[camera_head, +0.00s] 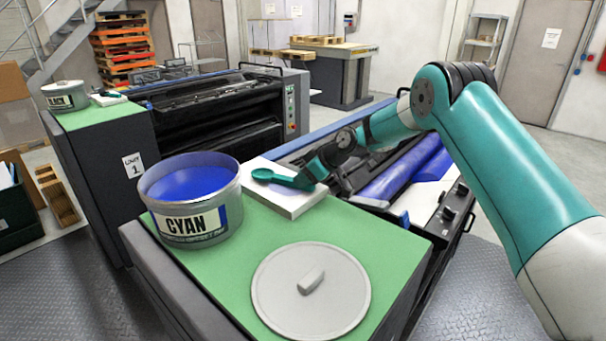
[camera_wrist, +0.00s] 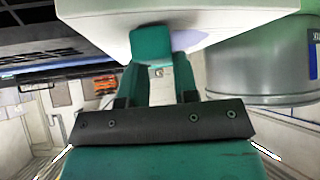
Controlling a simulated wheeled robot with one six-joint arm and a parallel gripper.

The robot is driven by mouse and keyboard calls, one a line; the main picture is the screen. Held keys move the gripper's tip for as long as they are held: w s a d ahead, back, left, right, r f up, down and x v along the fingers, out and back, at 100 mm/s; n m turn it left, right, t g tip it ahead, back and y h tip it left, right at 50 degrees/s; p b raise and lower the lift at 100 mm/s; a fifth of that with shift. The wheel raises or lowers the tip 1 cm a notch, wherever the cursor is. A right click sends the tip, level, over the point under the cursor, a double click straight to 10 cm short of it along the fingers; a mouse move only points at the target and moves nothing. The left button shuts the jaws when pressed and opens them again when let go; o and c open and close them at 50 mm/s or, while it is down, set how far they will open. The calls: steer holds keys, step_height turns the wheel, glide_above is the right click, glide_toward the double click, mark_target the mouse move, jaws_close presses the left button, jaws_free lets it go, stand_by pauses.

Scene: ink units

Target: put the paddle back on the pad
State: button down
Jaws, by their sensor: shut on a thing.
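The teal paddle (camera_head: 275,177) has a rounded end over the white pad (camera_head: 285,205) on the green top. My gripper (camera_head: 316,171) is at the pad's far right edge, shut on the paddle's handle end. In the wrist view the teal paddle (camera_wrist: 151,45) shows between my gripper's fingers (camera_wrist: 154,75), close against the white pad (camera_wrist: 100,18). I cannot tell whether the paddle rests on the pad or is just above it. The fingertips are partly hidden in the head view.
An open tin of blue ink marked CYAN (camera_head: 190,222) stands left of the pad. A grey lid with a knob (camera_head: 311,310) lies in front on the green top (camera_head: 232,290). The press with blue rollers (camera_head: 390,183) is at right. Another ink unit (camera_head: 100,118) stands behind at left.

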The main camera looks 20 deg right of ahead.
steer(key=shift+f+b, duration=0.2)
steer(key=shift+b, duration=0.1)
steer(key=c, duration=0.9)
jaws_free()
steer(key=shift+r, duration=0.1)
steer(key=shift+r, duration=0.1)
